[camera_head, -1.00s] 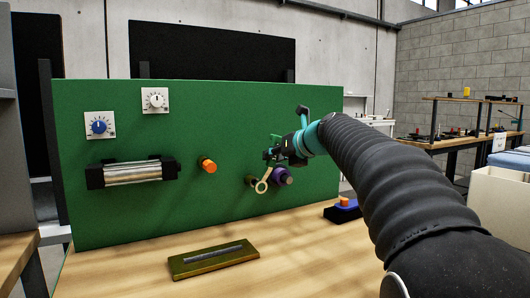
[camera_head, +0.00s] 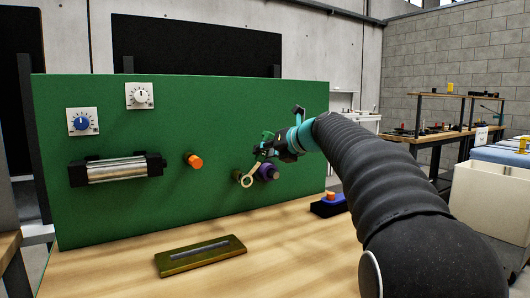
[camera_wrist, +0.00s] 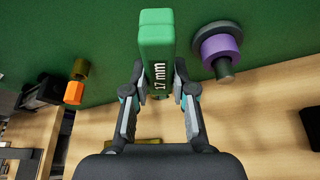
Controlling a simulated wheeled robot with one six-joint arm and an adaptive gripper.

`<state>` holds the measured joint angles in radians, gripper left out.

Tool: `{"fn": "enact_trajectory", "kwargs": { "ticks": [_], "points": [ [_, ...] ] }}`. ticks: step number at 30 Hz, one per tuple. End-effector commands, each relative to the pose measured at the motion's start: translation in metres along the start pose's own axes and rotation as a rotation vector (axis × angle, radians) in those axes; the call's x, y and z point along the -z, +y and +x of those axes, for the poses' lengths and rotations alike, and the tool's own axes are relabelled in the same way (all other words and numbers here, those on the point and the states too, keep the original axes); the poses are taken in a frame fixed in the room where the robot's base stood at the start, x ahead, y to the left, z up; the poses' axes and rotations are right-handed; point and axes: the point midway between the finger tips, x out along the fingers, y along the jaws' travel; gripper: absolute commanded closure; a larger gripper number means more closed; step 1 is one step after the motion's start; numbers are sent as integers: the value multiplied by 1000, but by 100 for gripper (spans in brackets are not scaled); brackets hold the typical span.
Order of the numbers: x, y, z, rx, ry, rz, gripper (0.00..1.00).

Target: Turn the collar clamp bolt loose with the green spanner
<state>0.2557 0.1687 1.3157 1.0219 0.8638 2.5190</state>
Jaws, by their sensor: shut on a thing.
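The green spanner (camera_wrist: 157,40) is marked 17 mm and its handle is between the fingers of my gripper (camera_wrist: 158,97), which is shut on it. In the head view my gripper (camera_head: 268,150) is in front of the green panel, and the spanner's pale ring end (camera_head: 246,181) hangs below it. A purple collar (camera_head: 267,172) on a dark stub stands to the right of the ring. It also shows right of the spanner in the wrist view (camera_wrist: 220,48). The ring seems apart from the collar. I cannot make out the clamp bolt clearly.
The green panel (camera_head: 120,210) holds two dials, a metal cylinder (camera_head: 115,169) and an orange knob (camera_head: 194,160). On the wooden table lie a brass-coloured tray (camera_head: 175,263) with a grey rod and a dark blue box (camera_head: 328,207) with an orange top. The table front is clear.

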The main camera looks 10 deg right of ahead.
Motion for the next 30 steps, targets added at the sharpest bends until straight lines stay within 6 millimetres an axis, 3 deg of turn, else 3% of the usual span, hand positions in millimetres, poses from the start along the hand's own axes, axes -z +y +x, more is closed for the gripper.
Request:
{"fn": "enact_trajectory", "kwargs": {
  "ticks": [30],
  "points": [
    [-5, 0, 12, 0, 0, -1, 100]
  ]
}}
